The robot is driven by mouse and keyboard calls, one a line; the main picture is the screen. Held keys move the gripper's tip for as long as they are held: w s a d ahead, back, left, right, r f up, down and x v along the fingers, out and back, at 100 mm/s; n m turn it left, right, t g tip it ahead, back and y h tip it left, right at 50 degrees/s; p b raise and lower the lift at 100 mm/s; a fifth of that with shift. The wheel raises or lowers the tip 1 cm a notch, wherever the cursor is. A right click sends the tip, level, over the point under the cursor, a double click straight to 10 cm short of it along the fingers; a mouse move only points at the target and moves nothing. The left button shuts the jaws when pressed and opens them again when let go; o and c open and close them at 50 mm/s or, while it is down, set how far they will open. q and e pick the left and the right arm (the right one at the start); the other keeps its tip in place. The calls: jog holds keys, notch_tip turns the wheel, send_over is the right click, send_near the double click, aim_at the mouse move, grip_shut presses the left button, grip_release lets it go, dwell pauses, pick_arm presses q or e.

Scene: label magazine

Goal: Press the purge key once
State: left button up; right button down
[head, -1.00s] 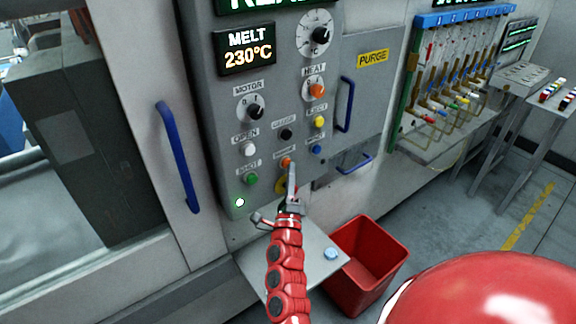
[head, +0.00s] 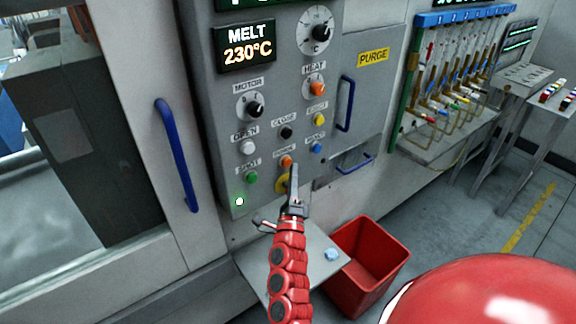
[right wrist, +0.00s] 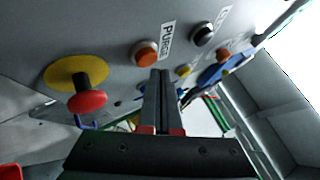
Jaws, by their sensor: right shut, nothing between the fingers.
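The purge key (head: 286,161) is an orange round button low on the grey control panel (head: 222,140). In the right wrist view the purge key (right wrist: 145,53) stands beside a white label reading PURGE. My right gripper (head: 294,170) is shut and empty, its fingertips just below and right of the key in the head view. In the wrist view the shut fingers (right wrist: 160,74) point toward the panel close by the key; a small gap seems to remain, but contact is hard to judge. My left gripper is not in view.
A red mushroom button (right wrist: 87,95) on a yellow disc sits near the key, partly hidden by my gripper in the head view. A green button (head: 251,177), blue button (head: 316,148) and black button (head: 286,132) surround it. A red bin (head: 395,262) stands below.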

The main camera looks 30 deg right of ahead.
jog(key=shift+s, duration=0.1)
jog(key=s+b, duration=0.1)
jog(key=s, duration=0.4)
jog(key=shift+d+b, duration=0.2)
jog(key=shift+b, duration=0.2)
dwell(0.8)
